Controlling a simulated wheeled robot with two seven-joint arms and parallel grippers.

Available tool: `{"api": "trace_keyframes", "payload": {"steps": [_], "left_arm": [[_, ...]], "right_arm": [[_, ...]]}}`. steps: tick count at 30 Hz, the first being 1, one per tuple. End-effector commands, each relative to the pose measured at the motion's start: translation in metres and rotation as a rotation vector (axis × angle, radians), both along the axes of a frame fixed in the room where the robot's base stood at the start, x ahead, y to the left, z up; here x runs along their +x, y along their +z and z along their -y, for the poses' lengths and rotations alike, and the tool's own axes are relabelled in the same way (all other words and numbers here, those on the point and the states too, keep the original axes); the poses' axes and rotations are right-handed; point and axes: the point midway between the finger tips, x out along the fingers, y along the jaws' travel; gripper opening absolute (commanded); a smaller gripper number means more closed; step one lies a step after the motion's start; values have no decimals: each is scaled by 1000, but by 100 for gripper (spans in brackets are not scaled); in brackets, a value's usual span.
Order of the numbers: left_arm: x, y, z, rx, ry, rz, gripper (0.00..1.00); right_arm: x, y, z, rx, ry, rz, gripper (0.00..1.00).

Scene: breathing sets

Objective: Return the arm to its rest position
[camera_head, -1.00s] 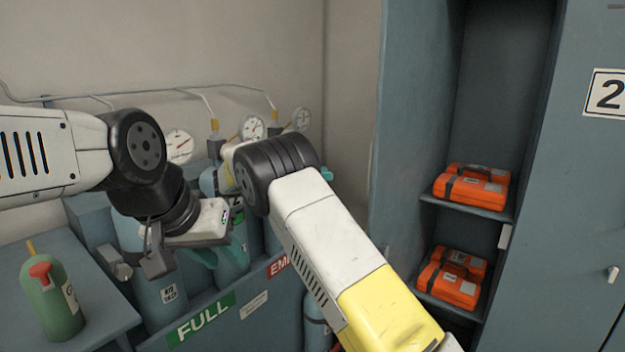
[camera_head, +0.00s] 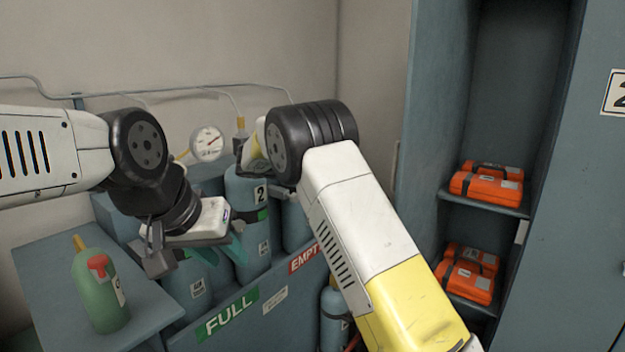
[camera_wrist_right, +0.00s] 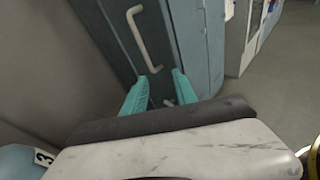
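My left gripper (camera_head: 208,254) hangs over the front of the cylinder rack (camera_head: 268,325) in the head view. Its teal fingers are apart and nothing shows between them. My right arm (camera_head: 350,220) crosses the middle of the head view, and its gripper is hidden there. In the right wrist view my right gripper (camera_wrist_right: 160,84) has its two teal fingers apart and empty. A blue-grey door with a pale handle (camera_wrist_right: 143,38) shows beyond the fingers.
A green bottle with a red valve (camera_head: 100,292) stands on the side table (camera_head: 45,275). Numbered cylinders (camera_head: 246,215) stand in the rack below a gauge (camera_head: 207,143). Orange cases (camera_head: 486,186) lie on shelves in the locker (camera_head: 425,130) at right.

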Motion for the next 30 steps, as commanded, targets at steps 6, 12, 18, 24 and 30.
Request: {"api": "trace_keyframes", "payload": {"steps": [6,12,18,24,30], "left_arm": [[0,0,0,0,0,0,36],[0,0,0,0,0,0,36],[0,0,0,0,0,0,36],[0,0,0,0,0,0,36],[0,0,0,0,0,0,36]], "right_arm": [[-25,1,45,217,-73,53,34],[-76,-1,90,535,-202,165,34],[-151,-4,112,911,-394,350,34],[-226,-2,108,1248,-618,572,34],[-294,-1,88,1540,-862,813,34]]}}
